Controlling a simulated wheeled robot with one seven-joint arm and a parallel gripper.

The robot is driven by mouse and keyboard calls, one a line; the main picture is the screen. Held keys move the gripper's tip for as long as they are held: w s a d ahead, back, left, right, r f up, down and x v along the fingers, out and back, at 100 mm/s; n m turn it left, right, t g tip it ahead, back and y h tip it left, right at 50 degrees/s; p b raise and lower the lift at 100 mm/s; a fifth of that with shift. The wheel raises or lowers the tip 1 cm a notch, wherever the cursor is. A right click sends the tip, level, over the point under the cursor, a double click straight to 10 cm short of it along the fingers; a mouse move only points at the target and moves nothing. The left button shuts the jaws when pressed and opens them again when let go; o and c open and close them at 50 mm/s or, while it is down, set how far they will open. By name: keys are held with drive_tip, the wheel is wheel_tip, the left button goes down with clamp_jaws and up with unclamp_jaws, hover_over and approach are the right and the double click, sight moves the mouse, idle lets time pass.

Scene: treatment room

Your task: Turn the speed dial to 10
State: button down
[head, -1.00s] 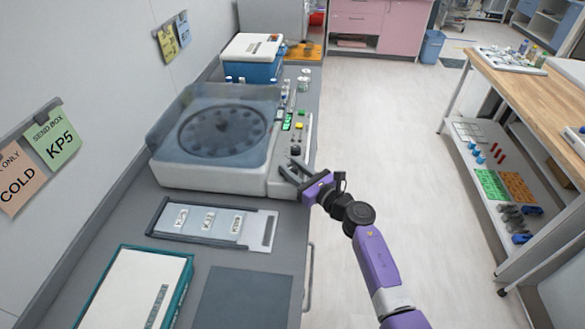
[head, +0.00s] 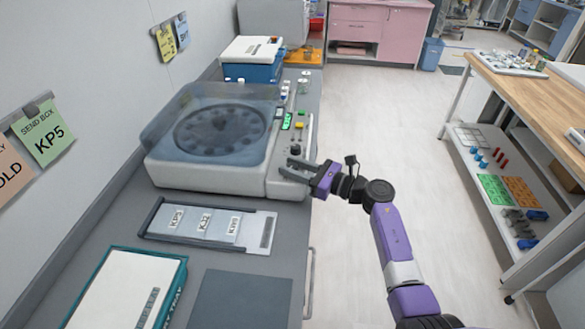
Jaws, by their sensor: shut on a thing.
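The centrifuge-like machine (head: 215,175) with a clear lid over a dark round rotor stands on the grey counter. Its control panel on the right has a green-lit display (head: 288,121), a yellow button (head: 299,126) and a black knob (head: 295,150). My gripper (head: 288,168) reaches from the right to the panel's front end, just below the black knob. Its two dark fingers are closed around a dial there. The fingers hide most of that dial, and its marks and setting cannot be read.
A slide tray (head: 258,232) with labelled cards lies in front of the machine. A teal-edged white box (head: 120,285) and a dark mat (head: 240,300) are nearer. A blue-and-white box (head: 250,60) stands behind. Floor to the right is clear up to the wooden table (head: 530,95).

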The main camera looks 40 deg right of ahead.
drive_tip(key=c, duration=1.1)
unclamp_jaws()
drive_tip(key=shift+o, duration=0.2)
drive_tip(key=shift+s, duration=0.1)
drive_tip(key=b+v, duration=0.1)
drive_tip(key=v, duration=0.6)
drive_tip(key=shift+s+b, duration=0.3)
drive_tip(key=shift+b, duration=0.1)
drive_tip(key=shift+d, duration=0.15)
